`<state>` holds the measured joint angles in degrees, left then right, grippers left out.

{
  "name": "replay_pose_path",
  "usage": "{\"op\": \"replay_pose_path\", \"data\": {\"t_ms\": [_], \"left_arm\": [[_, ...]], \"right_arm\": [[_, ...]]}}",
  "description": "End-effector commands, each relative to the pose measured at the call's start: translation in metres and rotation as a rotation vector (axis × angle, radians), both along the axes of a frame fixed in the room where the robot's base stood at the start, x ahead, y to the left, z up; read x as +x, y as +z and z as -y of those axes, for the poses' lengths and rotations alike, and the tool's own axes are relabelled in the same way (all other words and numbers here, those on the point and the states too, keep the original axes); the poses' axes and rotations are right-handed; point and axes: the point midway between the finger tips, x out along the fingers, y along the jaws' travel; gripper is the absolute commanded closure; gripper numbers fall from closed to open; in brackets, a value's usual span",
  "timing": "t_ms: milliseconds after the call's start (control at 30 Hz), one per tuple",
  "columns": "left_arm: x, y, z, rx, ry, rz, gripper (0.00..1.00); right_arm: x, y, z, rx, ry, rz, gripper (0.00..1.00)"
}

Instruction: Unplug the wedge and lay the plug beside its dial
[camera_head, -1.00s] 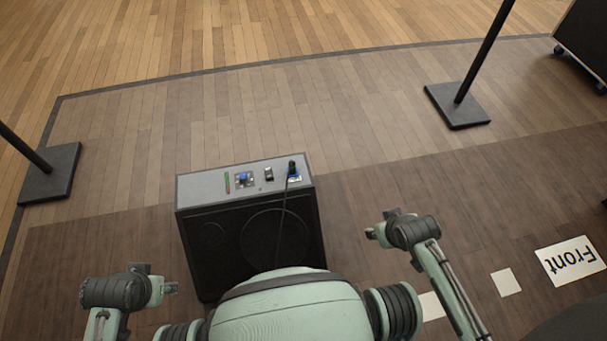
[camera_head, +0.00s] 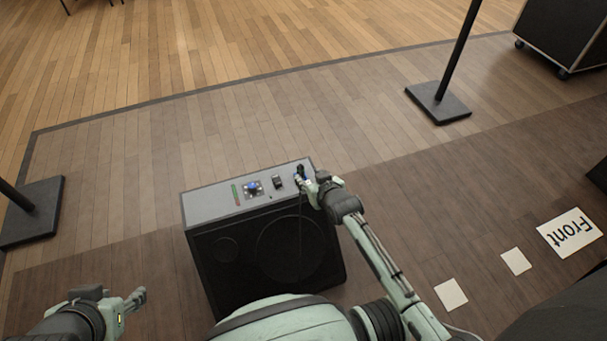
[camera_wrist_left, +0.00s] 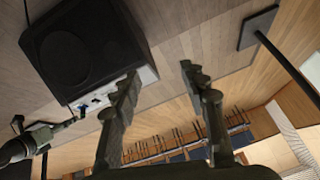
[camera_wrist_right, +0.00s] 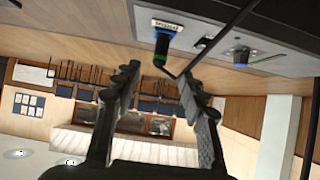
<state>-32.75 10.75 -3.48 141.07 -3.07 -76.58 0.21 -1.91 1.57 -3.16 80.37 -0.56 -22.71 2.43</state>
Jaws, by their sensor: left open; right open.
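The wedge (camera_head: 215,262) is a black speaker box with a grey top panel. The plug (camera_head: 301,169) stands in the socket at the panel's right end; its black cable runs down the front. In the right wrist view the plug (camera_wrist_right: 162,46), dark with a blue and green end, lies just beyond my fingertips, roughly midway between them. The blue dial (camera_head: 252,187) is left of it on the panel. My right gripper (camera_head: 303,182) is open at the plug, not closed on it. My left gripper (camera_head: 137,298) is open and empty, left of the wedge.
A switch (camera_head: 278,181) and a green-red strip (camera_head: 236,195) share the panel. A stand base (camera_head: 438,102) is at the back right, another (camera_head: 32,212) at the left. A black wheeled case (camera_head: 563,35) stands far right.

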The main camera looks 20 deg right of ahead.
Motion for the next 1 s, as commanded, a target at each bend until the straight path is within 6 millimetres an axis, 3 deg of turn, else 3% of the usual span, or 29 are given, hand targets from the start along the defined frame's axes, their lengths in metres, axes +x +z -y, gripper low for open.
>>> {"op": "replay_pose_path", "data": {"t_ms": [500, 1000], "left_arm": [[0.05, 0.038, 0.049, -0.1, -0.095, 0.302, 0.56], [0.083, 0.088, 0.094, -0.212, -0.175, 0.596, 0.56]], "right_arm": [[0.012, -0.01, -0.001, 0.0, 0.0, -0.001, 0.58], [0.022, -0.017, -0.001, 0.0, 0.0, -0.002, 0.58]]}}
